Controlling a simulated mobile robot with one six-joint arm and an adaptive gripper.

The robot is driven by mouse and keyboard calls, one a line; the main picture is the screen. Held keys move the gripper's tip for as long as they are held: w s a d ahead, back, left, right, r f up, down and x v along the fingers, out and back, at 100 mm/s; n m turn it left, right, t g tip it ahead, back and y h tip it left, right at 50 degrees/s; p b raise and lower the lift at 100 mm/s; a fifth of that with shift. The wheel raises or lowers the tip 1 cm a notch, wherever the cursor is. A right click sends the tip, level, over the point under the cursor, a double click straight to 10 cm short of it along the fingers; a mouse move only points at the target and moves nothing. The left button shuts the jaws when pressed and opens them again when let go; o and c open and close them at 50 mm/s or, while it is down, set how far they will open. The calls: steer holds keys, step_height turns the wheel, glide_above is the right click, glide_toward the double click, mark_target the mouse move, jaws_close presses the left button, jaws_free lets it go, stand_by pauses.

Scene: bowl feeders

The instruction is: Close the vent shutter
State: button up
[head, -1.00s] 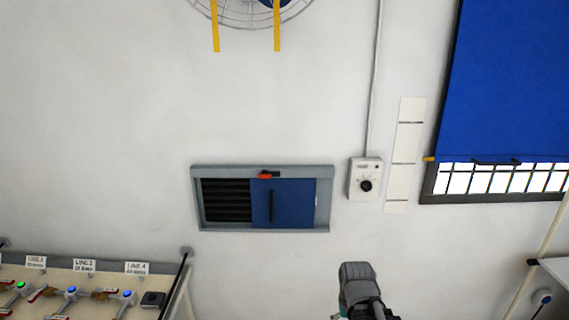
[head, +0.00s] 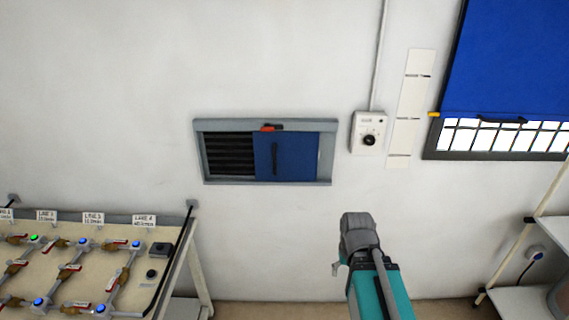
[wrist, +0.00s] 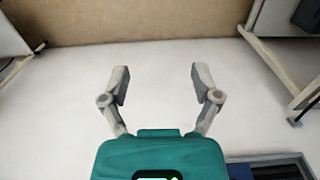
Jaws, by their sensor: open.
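The vent shutter (head: 297,157) is a blue sliding panel with a dark vertical handle (head: 275,158), in a grey frame (head: 325,158) on the white wall. It covers about the right half of the opening. Black louvers (head: 230,155) show uncovered on the left. A small red and black latch-like piece (head: 268,128) sits at the middle of the frame's top edge. My gripper (wrist: 160,75) is open and empty, its two fingers well apart. In the head view my arm is below and right of the vent. The frame's corner shows at the wrist view's lower right (wrist: 262,159).
A bench with valves and pipes (head: 70,262) stands at lower left. A wall control box with a dial (head: 368,132) is right of the vent. A blue blind (head: 510,60) hangs over a barred window, and shelving (head: 520,300) stands at lower right. The wall below the vent is clear.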

steer(key=shift+w+a+f, duration=0.15)
steer(key=shift+w+a, duration=0.05)
steer(key=shift+w, duration=0.15)
steer(key=shift+c, duration=1.1)
steer(key=w+a+y+b, duration=0.1)
steer(key=w, duration=0.1)
steer(key=w+a+f+t+y, duration=0.1)
steer(key=w+a, duration=0.1)
steer(key=w+a+t+y+b, duration=0.1)
steer(key=w, duration=0.1)
steer(key=shift+w+a+f+b, duration=0.15)
steer(key=shift+w+a+b, duration=0.1)
steer(key=shift+a+b, duration=0.15)
jaws_close()
steer(key=w+a+r+m+t+y+b, duration=0.2)
steer(key=w+a+t+y+b, duration=0.25)
steer(key=w, duration=0.55)
steer(key=w+r+m+t+y+b, duration=0.1)
steer(key=w+r+m+t+b, duration=0.1)
steer(key=w, duration=0.5)
steer(key=w+r+m+t+y+b, duration=0.1)
steer(key=w+r+m+t+b, duration=0.1)
steer(key=w+r+m+t, duration=0.2)
steer(key=w+m+t, duration=0.2)
steer(key=w+m, duration=0.1)
steer(key=w, duration=0.1)
steer(key=shift+w+r, duration=0.2)
steer(key=shift+w, duration=0.1)
steer(key=shift+a+t+y, duration=0.1)
steer(key=shift+t+y, duration=0.15)
